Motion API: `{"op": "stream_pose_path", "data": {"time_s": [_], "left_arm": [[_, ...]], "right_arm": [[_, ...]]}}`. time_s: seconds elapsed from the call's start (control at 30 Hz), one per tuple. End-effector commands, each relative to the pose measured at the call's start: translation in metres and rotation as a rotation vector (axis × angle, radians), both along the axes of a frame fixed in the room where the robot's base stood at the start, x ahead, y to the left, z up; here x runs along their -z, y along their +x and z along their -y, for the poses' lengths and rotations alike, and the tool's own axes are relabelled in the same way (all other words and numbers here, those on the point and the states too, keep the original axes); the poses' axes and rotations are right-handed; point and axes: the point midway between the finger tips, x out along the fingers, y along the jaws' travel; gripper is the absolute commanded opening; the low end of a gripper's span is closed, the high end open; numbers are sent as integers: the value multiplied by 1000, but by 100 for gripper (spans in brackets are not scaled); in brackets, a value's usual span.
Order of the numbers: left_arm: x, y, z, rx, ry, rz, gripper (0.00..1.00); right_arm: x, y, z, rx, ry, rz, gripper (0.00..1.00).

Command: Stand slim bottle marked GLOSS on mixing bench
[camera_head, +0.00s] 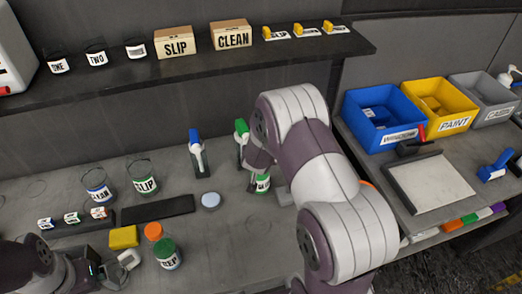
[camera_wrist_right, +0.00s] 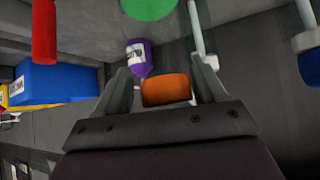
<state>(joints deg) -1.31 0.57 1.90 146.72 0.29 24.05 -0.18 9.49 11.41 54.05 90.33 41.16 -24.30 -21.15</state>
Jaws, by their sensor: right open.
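My right gripper (camera_wrist_right: 165,76) is open in the right wrist view. An orange cap (camera_wrist_right: 166,90) shows between its two fingers, with no clear grip on it. A purple bottle (camera_wrist_right: 138,55) with a white label lies beyond the cap; its label is too small to read. A small bottle with a green and white label (camera_head: 262,184) shows partly beside that arm. I cannot read GLOSS on any bottle. My left gripper (camera_head: 122,266) is low at the left, its opening unclear.
Blue-topped (camera_head: 197,152) and green-topped (camera_head: 241,135) spray bottles stand at the back. CLEAN (camera_head: 100,188), SLIP (camera_head: 144,178) and DEP (camera_head: 167,256) containers, an orange-capped bottle (camera_head: 153,232) and a yellow block (camera_head: 124,237) occupy the left. Blue (camera_head: 372,122), yellow and grey bins stand right.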

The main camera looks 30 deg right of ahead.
Motion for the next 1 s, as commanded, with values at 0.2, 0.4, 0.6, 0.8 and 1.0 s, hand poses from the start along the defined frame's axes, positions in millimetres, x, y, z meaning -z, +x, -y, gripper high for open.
{"op": "stream_pose_path", "data": {"time_s": [0.2,0.4,0.6,0.8,1.0], "left_arm": [[0,0,0,0,0,0,100],[2,0,0,0,0,0,100],[0,0,0,0,0,0,100],[-6,0,0,0,0,0,100],[-7,0,0,0,0,0,100]], "right_arm": [[-1,0,0,0,-2,3,70],[-19,-13,-9,-3,-2,6,70],[-52,-41,-27,-2,-2,6,70],[-79,-65,-41,-2,-3,5,70],[-90,-82,-92,-202,111,-81,70]]}}
